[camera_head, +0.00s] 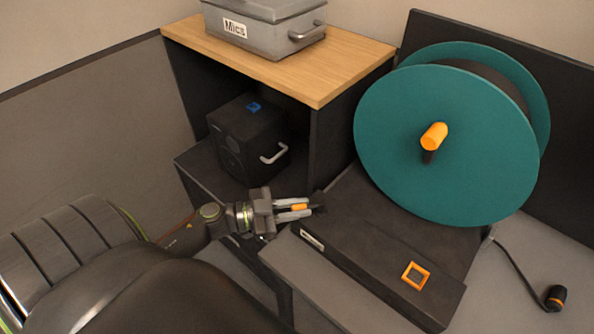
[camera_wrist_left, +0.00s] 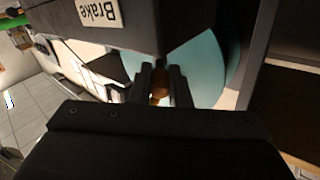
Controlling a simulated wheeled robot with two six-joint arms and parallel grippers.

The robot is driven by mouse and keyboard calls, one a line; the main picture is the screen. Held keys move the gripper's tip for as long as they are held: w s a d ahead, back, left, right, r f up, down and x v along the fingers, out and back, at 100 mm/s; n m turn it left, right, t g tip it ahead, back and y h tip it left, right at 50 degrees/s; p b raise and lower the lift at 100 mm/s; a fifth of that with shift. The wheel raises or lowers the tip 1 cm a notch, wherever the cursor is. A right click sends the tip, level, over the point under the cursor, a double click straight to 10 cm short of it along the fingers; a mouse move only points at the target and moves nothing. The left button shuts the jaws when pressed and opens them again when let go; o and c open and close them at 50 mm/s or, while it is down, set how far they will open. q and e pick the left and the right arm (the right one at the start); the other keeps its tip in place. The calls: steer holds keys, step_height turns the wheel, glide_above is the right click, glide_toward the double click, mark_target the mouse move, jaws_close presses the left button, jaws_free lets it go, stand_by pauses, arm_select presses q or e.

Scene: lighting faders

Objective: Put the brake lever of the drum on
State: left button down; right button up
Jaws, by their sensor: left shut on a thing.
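The teal drum (camera_head: 400,150) stands on a dark base box (camera_head: 375,268), with an orange crank handle (camera_head: 434,137) on its face. A white label (camera_head: 312,239) sits on the box's left part; in the left wrist view the label (camera_wrist_left: 97,12) reads "Brake". My left gripper (camera_head: 300,209) is at the box's left corner, near the label. It is shut on the orange brake lever (camera_head: 299,207), which also shows between the two fingers in the left wrist view (camera_wrist_left: 160,88). The fingers hide part of the lever. My right gripper is in neither view.
A grey "Mics" case (camera_head: 275,38) stands on a wooden-topped shelf (camera_head: 340,75), with a black box (camera_head: 235,140) below it. An orange square frame (camera_head: 416,276) lies on the base box. A cable with a black-and-orange plug (camera_head: 556,297) lies at the right.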

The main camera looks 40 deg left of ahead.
mark_target(318, 209)
arm_select(q)
steer(key=n+t+y+p, duration=0.1)
steer(key=d+n+y+p, duration=0.1)
steer(key=s+n+t+y+p, duration=0.1)
steer(key=shift+d+r+t+y+p, duration=0.15)
steer(key=shift+r+t+y+p, duration=0.15)
steer(key=shift+r+y, duration=0.1)
steer(key=shift+s+d+f+n+t+y+p, duration=0.1)
steer(key=shift+d+f+n+t+y+p, duration=0.1)
steer(key=shift+n+t+y+p, duration=0.25)
steer(key=shift+d+f+n+t+y, duration=0.1)
steer(key=shift+d+n+t+y, duration=0.2)
steer(key=shift+y, duration=0.35)
steer(key=shift+s+d+f+n+t+y, duration=0.1)
steer(key=shift+d+n+t+y, duration=0.15)
steer(key=shift+n+y, duration=0.75)
steer(key=shift+s+d+n+t+y, duration=0.1)
steer(key=shift+d+n+y, duration=0.35)
steer(key=shift+y, duration=0.85)
steer(key=shift+a, duration=0.1)
steer(key=c, duration=1.4)
jaws_free()
steer(key=shift+o, duration=0.2)
